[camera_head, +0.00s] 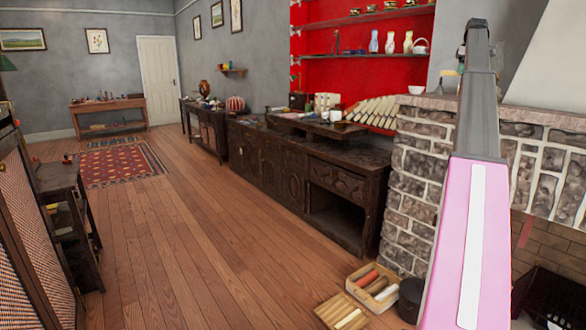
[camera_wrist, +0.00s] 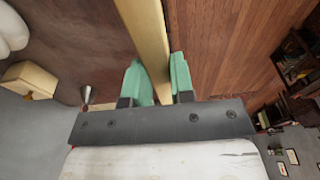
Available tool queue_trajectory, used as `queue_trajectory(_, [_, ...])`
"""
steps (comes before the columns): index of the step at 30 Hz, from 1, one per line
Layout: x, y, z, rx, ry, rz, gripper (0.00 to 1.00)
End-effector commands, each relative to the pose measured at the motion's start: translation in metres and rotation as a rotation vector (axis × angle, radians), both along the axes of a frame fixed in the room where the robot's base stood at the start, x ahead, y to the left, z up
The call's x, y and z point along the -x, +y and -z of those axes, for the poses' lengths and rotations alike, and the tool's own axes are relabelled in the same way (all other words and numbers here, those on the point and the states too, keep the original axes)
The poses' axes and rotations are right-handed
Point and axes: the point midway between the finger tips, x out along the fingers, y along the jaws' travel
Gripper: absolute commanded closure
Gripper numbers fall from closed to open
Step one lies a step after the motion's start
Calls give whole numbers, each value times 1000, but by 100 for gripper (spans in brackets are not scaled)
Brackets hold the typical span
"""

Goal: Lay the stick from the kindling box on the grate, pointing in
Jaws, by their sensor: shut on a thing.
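My gripper (camera_wrist: 158,82) has green fingers and is shut on a long pale-yellow wooden stick (camera_wrist: 146,32). The stick runs out between the fingers to the top edge of the wrist view, and its far end is out of frame. In the head view neither gripper nor held stick shows; my pink and grey arm fills the right side. A wooden box (camera_head: 351,291) with red, brown and pale rolls stands on the floor. Beside it is a shallow tray (camera_head: 322,309) with sticks. I cannot tell which is the kindling box. A dark shape in the fireplace (camera_head: 548,300) may be the grate, partly cut off.
A stone fireplace surround (camera_head: 405,190) stands at right, partly hidden by my arm. A dark bucket (camera_head: 410,298) is at its foot. A dark sideboard (camera_head: 290,165) lines the wall. A dark side table (camera_head: 65,180) stands at left. The wooden floor (camera_head: 210,230) between is clear.

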Motion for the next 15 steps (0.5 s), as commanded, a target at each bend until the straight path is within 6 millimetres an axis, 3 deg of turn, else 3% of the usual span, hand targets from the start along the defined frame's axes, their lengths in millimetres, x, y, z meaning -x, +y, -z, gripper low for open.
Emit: queue_trajectory(15, [11, 71, 68, 0, 9, 64, 100])
